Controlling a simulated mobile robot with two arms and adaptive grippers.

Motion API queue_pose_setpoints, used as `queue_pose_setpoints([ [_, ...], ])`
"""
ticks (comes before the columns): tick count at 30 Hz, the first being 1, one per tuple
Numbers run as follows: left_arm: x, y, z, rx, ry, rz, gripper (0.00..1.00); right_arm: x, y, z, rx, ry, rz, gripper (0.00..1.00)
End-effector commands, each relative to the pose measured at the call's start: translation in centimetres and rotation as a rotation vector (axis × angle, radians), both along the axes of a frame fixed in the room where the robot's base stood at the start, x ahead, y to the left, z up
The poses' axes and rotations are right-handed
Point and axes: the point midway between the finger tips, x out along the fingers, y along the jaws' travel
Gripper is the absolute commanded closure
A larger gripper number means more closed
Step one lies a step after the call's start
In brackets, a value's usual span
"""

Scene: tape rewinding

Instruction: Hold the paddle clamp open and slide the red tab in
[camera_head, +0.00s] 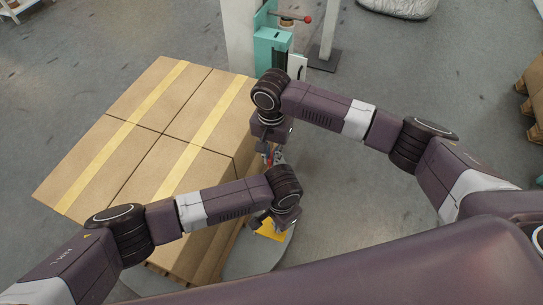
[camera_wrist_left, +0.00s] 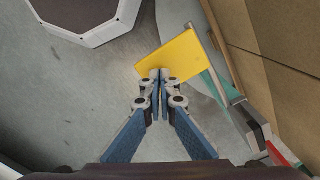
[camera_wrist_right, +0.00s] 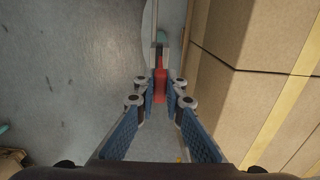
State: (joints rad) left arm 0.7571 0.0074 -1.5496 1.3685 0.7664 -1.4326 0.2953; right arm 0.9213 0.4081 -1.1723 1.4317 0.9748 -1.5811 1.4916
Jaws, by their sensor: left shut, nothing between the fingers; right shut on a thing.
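The flat yellow paddle (camera_head: 272,230) shows low in the head view beside the carton stack, and large in the left wrist view (camera_wrist_left: 185,60). My left gripper (camera_wrist_left: 160,76) is shut with nothing between its fingers. Its tips are at the paddle's lower edge; I cannot tell whether they touch it. The red tab (camera_wrist_right: 160,86) is between the fingertips of my right gripper (camera_wrist_right: 160,84), which is shut on it. The tab also shows at the lower right of the left wrist view (camera_wrist_left: 277,153). A grey and teal clamp part (camera_wrist_left: 216,88) lies between paddle and tab. The arms hide much of it.
Strapped cardboard cartons (camera_head: 150,120) stand close along the left of both grippers. A teal machine post (camera_head: 270,48) with a red-knobbed lever (camera_head: 307,19) stands behind. The grey floor to the right is open, with cartons on a pallet (camera_head: 535,90) at the edge.

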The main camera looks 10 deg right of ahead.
Motion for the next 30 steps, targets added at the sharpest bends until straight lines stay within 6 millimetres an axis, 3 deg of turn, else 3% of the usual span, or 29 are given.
queue_pose_setpoints([
  [19, 0.0, 0.1, -3.4, 0.004, 0.000, 0.000, 1.00, 0.0, 0.0, 0.0, 0.000, 0.000, 0.000, 1.00],
  [30, 0.1, 0.3, -3.4, 0.007, -0.001, 0.001, 1.00, -0.2, -0.1, 0.0, 0.001, 0.000, 0.000, 1.00],
])
